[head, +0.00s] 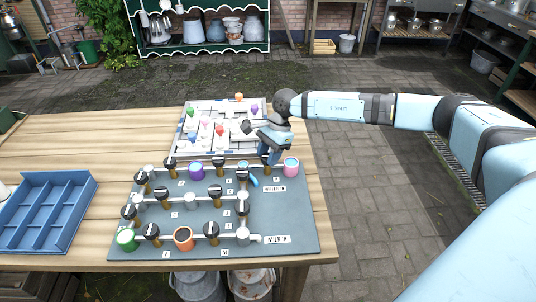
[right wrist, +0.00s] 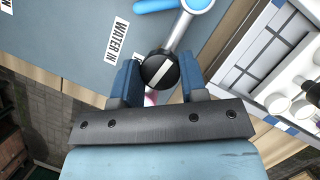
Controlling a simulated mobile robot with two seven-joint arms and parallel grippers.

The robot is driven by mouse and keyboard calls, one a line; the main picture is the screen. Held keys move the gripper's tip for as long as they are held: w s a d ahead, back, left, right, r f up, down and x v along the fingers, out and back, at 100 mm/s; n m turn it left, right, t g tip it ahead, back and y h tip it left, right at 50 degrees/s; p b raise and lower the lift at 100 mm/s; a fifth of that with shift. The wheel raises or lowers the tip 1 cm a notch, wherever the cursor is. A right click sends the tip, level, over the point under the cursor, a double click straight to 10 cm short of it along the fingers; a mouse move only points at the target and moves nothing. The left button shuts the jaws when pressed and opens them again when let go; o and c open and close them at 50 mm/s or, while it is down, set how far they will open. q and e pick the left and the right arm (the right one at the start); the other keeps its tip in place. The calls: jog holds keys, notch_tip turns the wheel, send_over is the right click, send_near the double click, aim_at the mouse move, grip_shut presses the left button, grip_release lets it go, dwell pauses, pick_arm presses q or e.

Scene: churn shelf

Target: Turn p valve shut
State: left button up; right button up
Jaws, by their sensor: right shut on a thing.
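The grey valve board (head: 290,230) lies on the wooden table with white pipes, several black-knobbed valves and small letter labels. My right gripper (head: 268,153) reaches down at the board's back right. In the right wrist view my right gripper (right wrist: 159,82) has its blue fingers either side of a round black knob (right wrist: 160,69), shut on it. The knob's white line runs diagonally, about in line with the white pipe (right wrist: 185,35). The "WATER IN" label (right wrist: 119,38) is beside it. I cannot read a P by this valve. My left gripper is not in view.
A pink cup (head: 291,167) stands close to the right of the gripper. Behind the board is a white tray (head: 183,133) with coloured pieces. A blue compartment tray (head: 61,241) sits at left. The table's back left is clear.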

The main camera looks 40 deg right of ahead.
jog(key=m+t, duration=0.1)
jog(key=m, duration=0.3)
jog(key=shift+s+m+t, duration=0.1)
jog(key=shift+m+t, duration=0.2)
jog(key=shift+t, duration=0.1)
jog(key=m, duration=0.2)
jog(key=m+t+h+b, duration=0.1)
jog(key=m, duration=0.1)
jog(key=shift+t, duration=0.3)
jog(key=m+h+b, duration=0.1)
jog(key=m, duration=0.1)
jog(key=m+t+b, duration=0.1)
jog(key=m, duration=0.2)
jog(key=shift+a+m+h, duration=0.1)
jog(key=shift+m+h, duration=0.2)
jog(key=shift+h, duration=0.1)
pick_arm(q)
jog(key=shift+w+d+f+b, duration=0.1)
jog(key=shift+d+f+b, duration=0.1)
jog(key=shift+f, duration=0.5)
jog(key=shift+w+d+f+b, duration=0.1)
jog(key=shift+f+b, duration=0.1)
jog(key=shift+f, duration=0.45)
pick_arm(e)
jog(key=shift+m+h, duration=0.3)
jog(key=shift+m, duration=0.6)
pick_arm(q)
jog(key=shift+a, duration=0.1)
